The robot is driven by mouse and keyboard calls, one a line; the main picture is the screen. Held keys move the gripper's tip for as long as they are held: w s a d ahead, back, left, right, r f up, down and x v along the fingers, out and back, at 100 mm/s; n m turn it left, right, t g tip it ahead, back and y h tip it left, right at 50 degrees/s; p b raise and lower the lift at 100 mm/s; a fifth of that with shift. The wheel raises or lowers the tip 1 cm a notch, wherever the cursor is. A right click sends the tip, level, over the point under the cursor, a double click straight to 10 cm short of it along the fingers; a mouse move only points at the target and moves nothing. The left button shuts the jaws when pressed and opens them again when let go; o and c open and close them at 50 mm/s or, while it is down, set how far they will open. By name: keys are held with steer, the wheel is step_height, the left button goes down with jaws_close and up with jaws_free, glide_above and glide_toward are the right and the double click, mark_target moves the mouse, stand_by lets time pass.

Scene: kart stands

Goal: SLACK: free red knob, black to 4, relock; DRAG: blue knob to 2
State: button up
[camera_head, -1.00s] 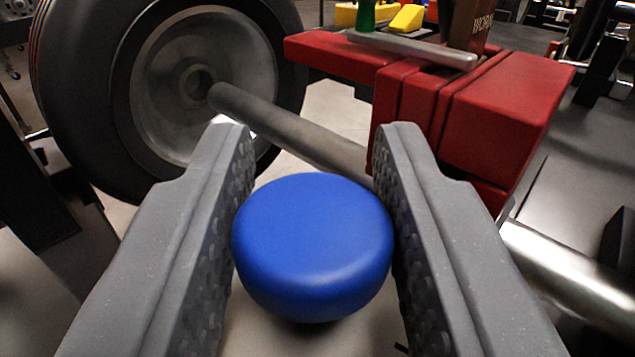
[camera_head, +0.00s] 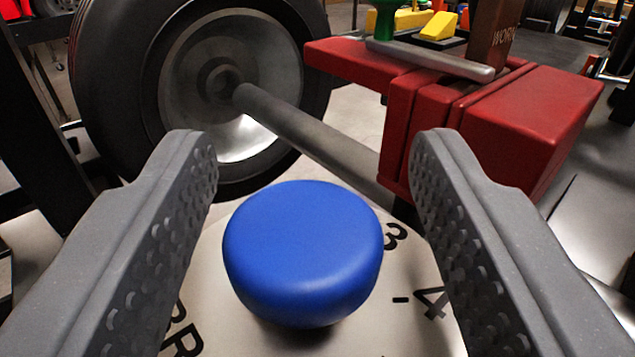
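The blue knob (camera_head: 302,253) stands between the two grey fingers of my gripper (camera_head: 315,215), in the lower middle of the view. The fingers are spread, with a gap on both sides of the knob, and do not touch it. Below the knob is a pale dial plate (camera_head: 415,332). The knob hides the rest of the plate, including any pointer. No red knob or black knob is in view.
A black tyre on a metal wheel (camera_head: 235,85) stands behind at the left, with a grey shaft (camera_head: 315,140) running from it toward a red block (camera_head: 525,120). A green handle (camera_head: 396,20) and yellow pieces (camera_head: 440,26) lie beyond the block.

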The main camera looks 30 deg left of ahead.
steer(key=shift+s, duration=0.1)
steer(key=shift+s+d+r, duration=0.1)
steer(key=shift+s+d, duration=0.05)
steer(key=shift+s, duration=0.1)
steer(key=p+v, duration=0.3)
steer(key=v, duration=1)
steer(key=shift+p, duration=0.35)
steer(key=shift+f, duration=0.2)
